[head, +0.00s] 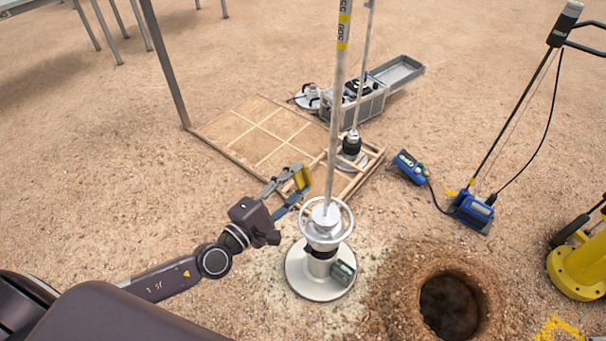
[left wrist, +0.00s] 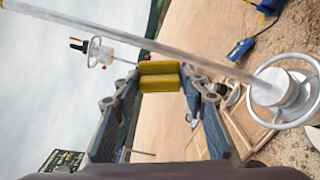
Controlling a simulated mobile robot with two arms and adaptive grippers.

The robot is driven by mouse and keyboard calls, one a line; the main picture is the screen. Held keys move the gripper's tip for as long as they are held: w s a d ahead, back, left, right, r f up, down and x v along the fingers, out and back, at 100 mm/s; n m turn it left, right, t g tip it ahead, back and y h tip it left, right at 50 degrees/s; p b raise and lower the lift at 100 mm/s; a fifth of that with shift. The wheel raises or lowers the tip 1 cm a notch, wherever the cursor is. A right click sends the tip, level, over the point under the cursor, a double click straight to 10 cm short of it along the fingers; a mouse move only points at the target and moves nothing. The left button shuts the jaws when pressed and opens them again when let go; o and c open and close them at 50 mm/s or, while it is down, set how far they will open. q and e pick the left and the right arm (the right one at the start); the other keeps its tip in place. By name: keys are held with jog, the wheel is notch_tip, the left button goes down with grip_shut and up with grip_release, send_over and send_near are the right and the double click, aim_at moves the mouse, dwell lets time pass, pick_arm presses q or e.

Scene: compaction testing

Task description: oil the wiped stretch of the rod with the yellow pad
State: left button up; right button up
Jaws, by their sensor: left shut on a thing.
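The rod (head: 336,110) is a tall grey metal pole rising from a round-handled device on a round base plate (head: 307,281). It carries a yellow marked band (head: 344,30) near the top. The rod also crosses the left wrist view (left wrist: 130,43) slantwise. My left gripper (head: 299,184) is shut on the yellow pad (head: 304,177), just left of the rod's lower part. The pad (left wrist: 159,75) shows between the fingers in the left wrist view, with a small gap between it and the rod in the head view. I cannot make out the wiped stretch. My right gripper is out of view.
A round hole (head: 450,305) lies in the ground right of the base plate. A wooden grid frame (head: 232,155) and a grey case (head: 340,107) lie behind. A blue device (head: 410,168) and a blue-based tool (head: 472,211) stand at right. Open sand lies between.

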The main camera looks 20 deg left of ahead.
pick_arm(q)
jog(key=shift+w+d+r, duration=0.15)
jog(key=shift+w+r, duration=0.05)
jog(key=shift+w, duration=0.3)
jog(key=shift+x, duration=2.1)
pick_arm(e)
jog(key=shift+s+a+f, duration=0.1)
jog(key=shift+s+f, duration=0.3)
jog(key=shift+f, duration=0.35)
pick_arm(q)
jog(key=shift+x, duration=0.9)
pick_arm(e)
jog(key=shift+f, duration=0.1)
pick_arm(q)
jog(key=shift+d+p, duration=0.1)
jog(key=shift+p, duration=0.2)
